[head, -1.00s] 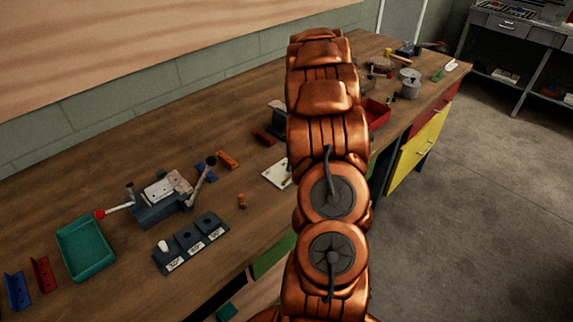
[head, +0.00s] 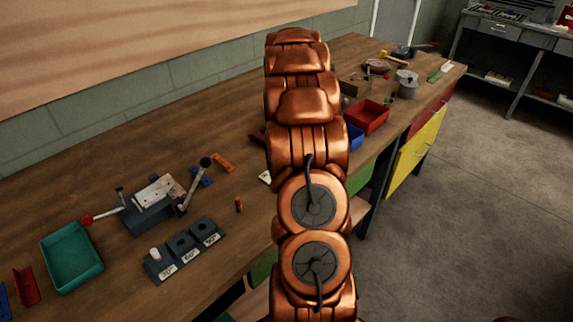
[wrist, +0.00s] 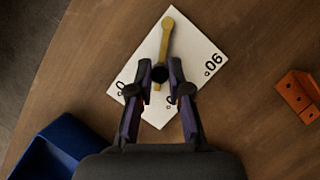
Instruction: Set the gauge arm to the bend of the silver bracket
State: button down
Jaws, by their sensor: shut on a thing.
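The gauge is a white plate (wrist: 148,56) with printed angle marks, one of them 90, in the wrist view. Its brass gauge arm (wrist: 167,38) runs from a dark knob (wrist: 160,74) to the plate's top corner, between the marks. My gripper (wrist: 160,76) is shut on the knob, one finger on each side. The fingers hide part of the lower marks. In the head view my arm covers most of the plate, and only a corner (head: 265,178) shows. A pale metal piece (head: 158,192) sits on the bench fixture; I cannot tell whether it is the silver bracket.
A blue bin (wrist: 48,152) lies close to my gripper at lower left, and an orange bracket (wrist: 297,95) at right in the wrist view. The head view shows a teal tray (head: 72,262), a slotted block marked with angles (head: 184,250) and a red bin (head: 367,117).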

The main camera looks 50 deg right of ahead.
jog(key=c, duration=1.1)
grip_release()
jog(key=shift+d+r, duration=0.1)
jog(key=shift+r, duration=0.05)
jog(key=v, duration=0.7)
jog(key=shift+r, duration=0.1)
